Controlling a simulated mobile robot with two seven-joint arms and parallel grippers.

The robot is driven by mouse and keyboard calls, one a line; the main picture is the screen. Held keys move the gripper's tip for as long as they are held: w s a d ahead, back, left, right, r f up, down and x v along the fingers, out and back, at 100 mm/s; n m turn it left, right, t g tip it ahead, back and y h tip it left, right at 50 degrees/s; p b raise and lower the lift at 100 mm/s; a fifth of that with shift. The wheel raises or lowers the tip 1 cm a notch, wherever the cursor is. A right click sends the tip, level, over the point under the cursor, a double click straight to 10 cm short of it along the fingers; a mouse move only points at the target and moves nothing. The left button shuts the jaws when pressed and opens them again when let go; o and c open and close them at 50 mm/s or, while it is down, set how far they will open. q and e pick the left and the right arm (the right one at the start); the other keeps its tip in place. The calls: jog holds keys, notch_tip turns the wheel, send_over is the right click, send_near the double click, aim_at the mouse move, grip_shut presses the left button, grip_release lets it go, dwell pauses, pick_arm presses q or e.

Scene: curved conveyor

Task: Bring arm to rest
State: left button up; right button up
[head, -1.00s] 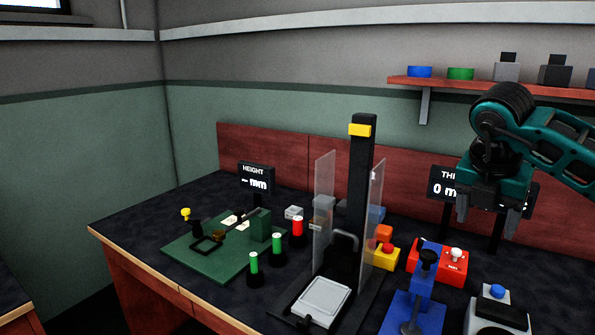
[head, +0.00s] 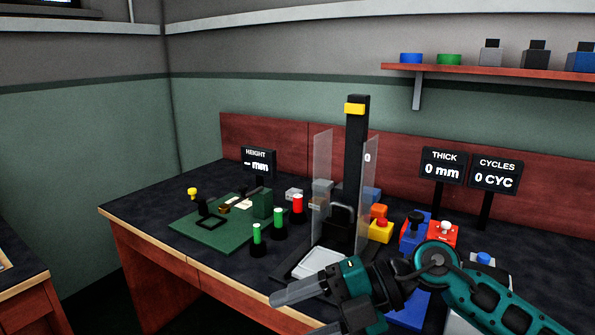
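My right arm (head: 480,295) comes in from the lower right, low in front of the table. My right gripper (head: 292,315) points left near the table's front edge. Its two pale fingers are apart with nothing seen between them; the lower finger is partly cut off by the picture's bottom edge. The arm hides part of the blue stand and the things at the table's front right. My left gripper is not in view.
A tall black press (head: 356,150) with clear side panels stands behind the gripper, its pale plate (head: 312,262) partly covered. A green board (head: 205,232), green and red lamps, a yellow button box (head: 381,231) and display signs (head: 443,166) stand around. A shelf (head: 500,70) hangs above.

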jog(key=w+d+f+m+t+h+b, duration=0.15)
jog(key=d+f+m+t, duration=0.3)
jog(key=m+t, duration=0.6)
jog(key=w+d+f+m+t+h+b, duration=0.1)
jog(key=d+f+m+t+h+b, duration=0.2)
jog(key=f+m+t, duration=0.75)
pick_arm(q)
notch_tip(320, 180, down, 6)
jog(key=b, duration=0.2)
pick_arm(e)
jog(key=s+d+f+m+g+h, duration=0.3)
jog(key=s+f+m+g, duration=0.25)
jog(key=f, duration=0.25)
jog(key=s+d+f+m+g+h, duration=0.3)
jog(key=s+d+f+m+g, duration=0.15)
jog(key=s+f, duration=0.3)
pick_arm(q)
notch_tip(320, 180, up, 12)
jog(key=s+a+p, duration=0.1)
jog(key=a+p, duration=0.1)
jog(key=p, duration=1.5)
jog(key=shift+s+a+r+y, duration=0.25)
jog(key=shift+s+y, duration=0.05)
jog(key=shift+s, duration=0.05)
pick_arm(e)
notch_tip(320, 180, up, 12)
jog(key=d+t+h, duration=0.1)
jog(key=d, duration=0.1)
jog(key=shift+s, duration=0.3)
